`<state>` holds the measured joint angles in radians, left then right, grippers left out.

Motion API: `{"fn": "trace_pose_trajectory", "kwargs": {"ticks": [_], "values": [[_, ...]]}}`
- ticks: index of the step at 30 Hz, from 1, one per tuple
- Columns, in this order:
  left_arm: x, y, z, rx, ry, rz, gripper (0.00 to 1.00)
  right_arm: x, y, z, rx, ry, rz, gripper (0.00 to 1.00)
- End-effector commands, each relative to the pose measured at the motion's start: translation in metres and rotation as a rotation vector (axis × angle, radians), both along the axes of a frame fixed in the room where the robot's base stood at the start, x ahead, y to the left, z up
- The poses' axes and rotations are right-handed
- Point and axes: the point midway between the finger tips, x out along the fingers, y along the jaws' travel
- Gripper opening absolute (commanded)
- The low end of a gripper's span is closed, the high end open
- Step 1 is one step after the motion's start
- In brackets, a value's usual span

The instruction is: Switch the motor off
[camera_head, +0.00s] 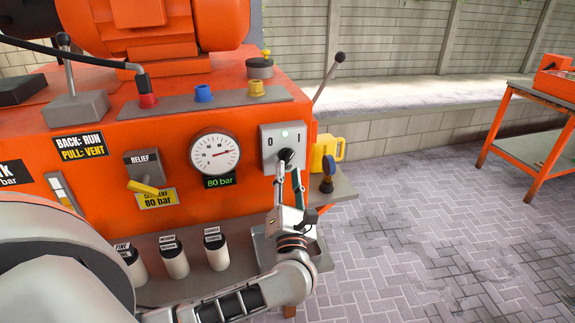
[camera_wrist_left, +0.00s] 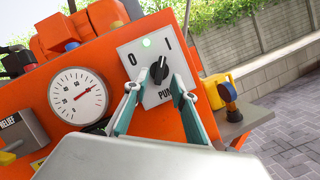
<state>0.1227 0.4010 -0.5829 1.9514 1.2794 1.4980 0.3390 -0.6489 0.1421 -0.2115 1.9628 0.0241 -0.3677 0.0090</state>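The motor switch is a black rotary knob (camera_head: 287,156) on a grey plate (camera_head: 269,153) marked 0 and I, fixed to the orange machine's front. A green lamp (camera_head: 285,134) above the knob is lit. In the left wrist view the knob (camera_wrist_left: 159,71) has its pale mark leaning up toward the I side. My left gripper (camera_head: 289,171) is just below and in front of the knob. Its fingers (camera_wrist_left: 155,88) are apart, one on each side of the knob in the left wrist view. I cannot tell whether they touch it. My right gripper is not in view.
A pressure gauge (camera_head: 215,154) and a yellow relief lever (camera_head: 147,187) are left of the switch. A thin black-knobbed lever (camera_head: 329,76) and a yellow jug (camera_head: 327,149) are to its right. Grey canisters (camera_head: 174,259) stand on the lower shelf.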

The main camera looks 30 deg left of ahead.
Motion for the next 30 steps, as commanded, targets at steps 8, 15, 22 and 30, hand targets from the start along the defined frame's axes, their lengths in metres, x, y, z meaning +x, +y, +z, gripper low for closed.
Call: {"fn": "trace_pose_trajectory", "kwargs": {"ticks": [8, 15, 22, 30], "values": [[0.021, 0.016, 0.009, 0.001, -0.001, 0.000, 0.26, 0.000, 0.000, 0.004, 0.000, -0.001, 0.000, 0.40], [0.023, 0.017, 0.009, 0.001, 0.000, 0.000, 0.26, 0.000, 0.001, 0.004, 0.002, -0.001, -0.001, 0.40], [0.022, 0.017, 0.009, 0.001, 0.000, 0.000, 0.00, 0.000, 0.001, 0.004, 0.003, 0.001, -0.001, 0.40], [0.023, 0.016, 0.008, -0.007, -0.010, 0.000, 0.00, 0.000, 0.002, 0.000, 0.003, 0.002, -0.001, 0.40]]}}
